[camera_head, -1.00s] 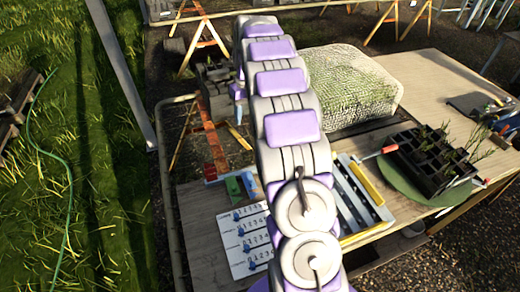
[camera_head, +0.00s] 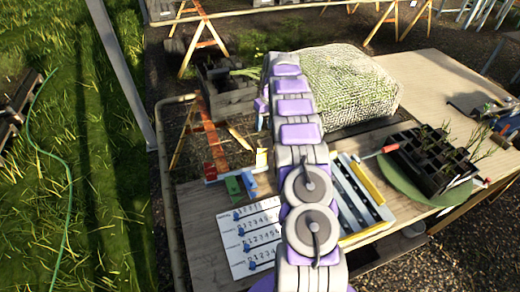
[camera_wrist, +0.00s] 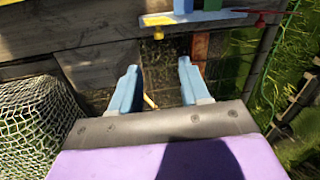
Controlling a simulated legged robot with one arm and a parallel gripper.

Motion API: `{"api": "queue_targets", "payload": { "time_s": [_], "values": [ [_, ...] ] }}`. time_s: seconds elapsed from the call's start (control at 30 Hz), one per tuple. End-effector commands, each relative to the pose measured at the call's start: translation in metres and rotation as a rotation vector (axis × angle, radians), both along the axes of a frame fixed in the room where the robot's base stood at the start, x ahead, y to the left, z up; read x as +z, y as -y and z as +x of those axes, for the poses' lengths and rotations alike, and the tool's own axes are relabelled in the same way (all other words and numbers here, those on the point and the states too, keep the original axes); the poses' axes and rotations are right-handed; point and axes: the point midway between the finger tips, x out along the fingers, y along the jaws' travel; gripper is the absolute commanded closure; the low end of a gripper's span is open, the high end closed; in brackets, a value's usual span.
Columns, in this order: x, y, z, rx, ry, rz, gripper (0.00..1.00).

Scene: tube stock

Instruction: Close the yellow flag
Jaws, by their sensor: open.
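The yellow flag (camera_head: 262,157) sits at the right end of a small bar on the table's edge and points to the far side. It also shows in the wrist view (camera_wrist: 157,20), at the top, on the near side of the bar. The red flag (camera_head: 210,169) is at the bar's other end, also on the far side. The green flag (camera_head: 233,186) and blue flag (camera_head: 249,181) lie on the table side. My gripper (camera_wrist: 157,72) is open and empty, with its fingertips below the yellow flag in the picture and apart from it.
A net-covered bale (camera_head: 352,85) stands to the right of my arm. A white numbered board (camera_head: 249,237), a metal tray (camera_head: 362,195) and a black seedling tray (camera_head: 435,160) are on the wooden table (camera_head: 195,207). A crate (camera_head: 228,90) stands beyond the table.

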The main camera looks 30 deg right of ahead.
Motion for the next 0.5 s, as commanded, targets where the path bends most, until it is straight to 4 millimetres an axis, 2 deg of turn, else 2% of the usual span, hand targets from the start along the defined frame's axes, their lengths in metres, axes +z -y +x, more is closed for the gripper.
{"api": "queue_targets", "payload": {
  "time_s": [0.03, 0.5],
  "values": [
    [-0.013, -0.001, 0.000, 0.000, -0.003, 0.002, 0.54],
    [-0.103, -0.015, 0.002, -0.002, -0.001, 0.001, 0.54]
  ]
}}
